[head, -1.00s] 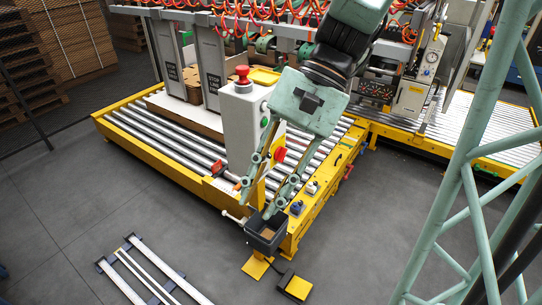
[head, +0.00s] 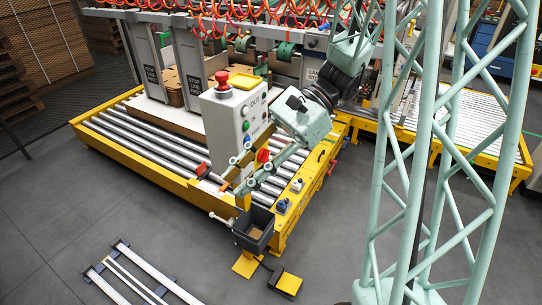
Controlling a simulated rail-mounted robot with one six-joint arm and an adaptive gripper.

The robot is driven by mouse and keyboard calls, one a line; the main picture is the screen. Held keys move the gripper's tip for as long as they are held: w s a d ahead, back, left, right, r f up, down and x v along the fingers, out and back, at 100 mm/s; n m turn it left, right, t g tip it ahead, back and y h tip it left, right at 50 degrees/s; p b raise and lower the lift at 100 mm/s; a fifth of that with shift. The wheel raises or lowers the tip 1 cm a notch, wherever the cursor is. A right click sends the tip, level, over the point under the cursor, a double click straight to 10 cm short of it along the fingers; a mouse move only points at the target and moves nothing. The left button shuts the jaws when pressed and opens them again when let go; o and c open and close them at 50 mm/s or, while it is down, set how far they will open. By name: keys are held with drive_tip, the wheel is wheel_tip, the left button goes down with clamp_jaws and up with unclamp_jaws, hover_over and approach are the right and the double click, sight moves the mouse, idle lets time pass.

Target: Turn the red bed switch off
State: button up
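A small red switch (head: 263,155) shows beside the lower right side of the grey control box (head: 224,120); its on or off position is too small to read. Another small red part (head: 202,169) sits on the yellow bed edge to the left. My gripper (head: 238,174) points down and left, low in front of the box. Its two green fingers are spread apart, with nothing visible held between them. The red switch appears between the finger lines in this view; I cannot tell whether they touch it. The fingers partly hide the bed edge.
A red mushroom button (head: 222,80) and a yellow tray top the box. Small blue-topped controls (head: 282,206) sit on the yellow frame. The floor at left is clear around the metal rails.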

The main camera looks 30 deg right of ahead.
drive_tip(key=w+d+f+m+t+y+p, duration=0.2)
drive_tip(key=w+d+f+m+t, duration=0.1)
drive_tip(key=w+d+m, duration=0.35)
drive_tip(key=m+t+h+p, duration=0.4)
drive_tip(key=m+t+p, duration=0.1)
drive_tip(key=m+t, duration=0.95)
approach(265, 156)
drive_tip(key=s+d+r+m+g, duration=0.1)
drive_tip(key=s+d+r+g, duration=0.1)
drive_tip(key=s+d, duration=0.15)
drive_tip(key=shift+s+d+f+m+t+h, duration=0.1)
drive_tip(key=shift+s+f+m+t+h, duration=0.3)
drive_tip(key=shift+s+m, duration=0.15)
drive_tip(key=shift+w, duration=0.1)
drive_tip(key=x, duration=1.3)
drive_tip(key=shift+w+a, duration=0.2)
drive_tip(key=shift+a, duration=0.05)
drive_tip(key=shift+f, duration=0.1)
drive_tip(key=shift+c, duration=0.7)
clamp_jaws()
